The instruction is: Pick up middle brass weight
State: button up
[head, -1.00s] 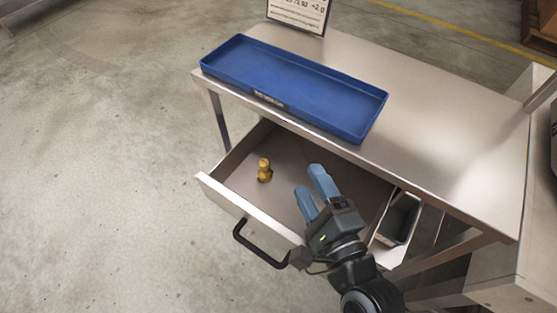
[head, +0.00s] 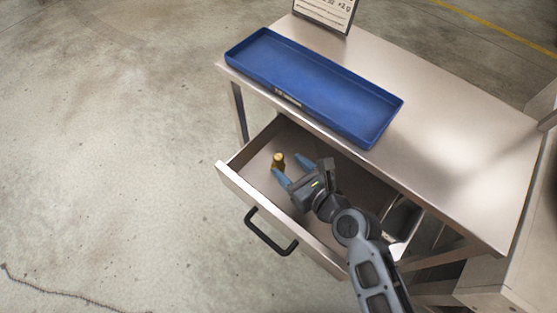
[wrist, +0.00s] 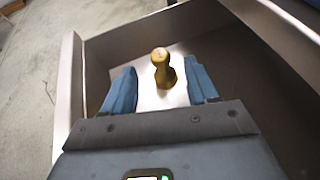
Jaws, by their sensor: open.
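A brass weight (head: 278,160) stands upright in the open drawer (head: 232,187) under the table. It also shows in the wrist view (wrist: 162,70), between and a little beyond the two blue fingers. My gripper (head: 290,168) is inside the drawer, close to the weight on its right side. The gripper (wrist: 160,92) is open with nothing between its fingers in a grasp. In the wrist view a pale patch lies on the drawer floor around the weight. No other brass weight shows.
A blue tray (head: 390,128) lies on the steel tabletop (head: 455,130), above the drawer's back. The drawer has a black handle (head: 268,238) in front. A framed sign (head: 325,12) stands at the table's back. Open floor lies to the left.

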aim_at(280, 158)
jog(key=x, duration=0.6)
jog(key=shift+w+a+r, duration=0.1)
jog(key=shift+w+r, duration=0.05)
grip_shut()
dwell(0.4)
